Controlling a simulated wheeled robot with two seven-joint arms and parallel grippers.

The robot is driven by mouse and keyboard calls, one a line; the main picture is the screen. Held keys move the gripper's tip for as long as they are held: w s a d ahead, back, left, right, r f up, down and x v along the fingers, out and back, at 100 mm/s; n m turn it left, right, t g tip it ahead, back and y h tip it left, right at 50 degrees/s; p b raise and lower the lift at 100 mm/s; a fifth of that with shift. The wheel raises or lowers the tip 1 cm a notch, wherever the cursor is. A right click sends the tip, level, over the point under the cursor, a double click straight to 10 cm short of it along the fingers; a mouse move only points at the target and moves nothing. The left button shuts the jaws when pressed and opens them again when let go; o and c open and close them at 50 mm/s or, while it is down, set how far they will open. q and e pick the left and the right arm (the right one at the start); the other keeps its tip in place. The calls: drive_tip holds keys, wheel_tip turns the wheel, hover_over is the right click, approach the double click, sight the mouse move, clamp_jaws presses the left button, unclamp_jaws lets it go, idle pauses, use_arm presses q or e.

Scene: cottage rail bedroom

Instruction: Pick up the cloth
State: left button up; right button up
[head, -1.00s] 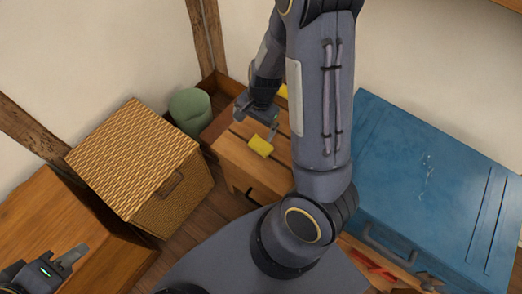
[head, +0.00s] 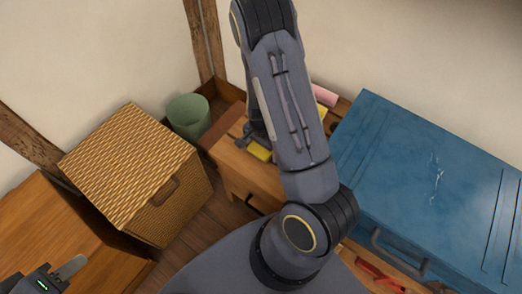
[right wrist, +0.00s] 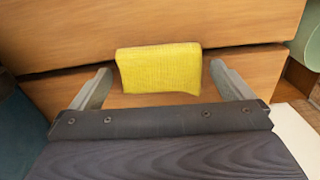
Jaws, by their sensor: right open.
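In the head view the cloth (head: 259,151) shows beside my right forearm, on the wooden stand (head: 237,172). My right gripper (right wrist: 161,76) is open, with one finger on each side of the cloth and a gap to each. I cannot tell its height above the surface. In the head view the arm hides most of this gripper. My left gripper (head: 66,273) is at the lower left, partly cut off, away from the cloth; its opening is unclear.
A wicker basket (head: 120,165) stands left of the stand, with a green bin (head: 188,115) behind. A blue chest (head: 430,175) stands right. A pink roll (head: 324,94) and another yellow item (head: 321,108) lie behind my arm. Red-handled tools (head: 375,274) lie in front of the chest.

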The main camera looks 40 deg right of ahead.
sight(261, 147)
drive_tip(key=shift+r, duration=0.1)
drive_tip(key=shift+c, duration=0.3)
drive_tip(key=c, duration=0.9)
wheel_tip(261, 147, up, 10)
drive_tip(key=p, duration=0.3)
drive_tip(key=shift+c, duration=0.2)
